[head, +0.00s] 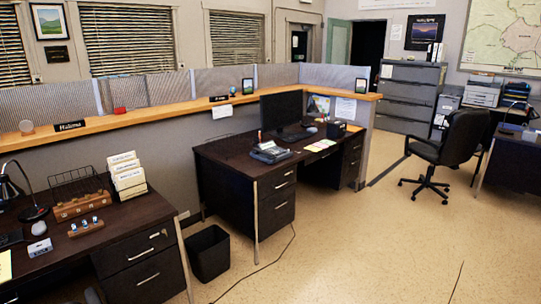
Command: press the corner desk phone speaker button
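A dark desk phone (270,152) sits on the front left part of the dark wooden desk (222,150) in the corner of the low partition. The phone is small at this distance, and its speaker button cannot be made out. Neither of my grippers shows in the head view.
A black waste bin (209,253) stands on the floor between the corner desk and the left desk (133,223). A cord (262,268) runs across the floor in front of the corner desk. A black office chair (447,150) stands at the right. The middle floor is mostly clear.

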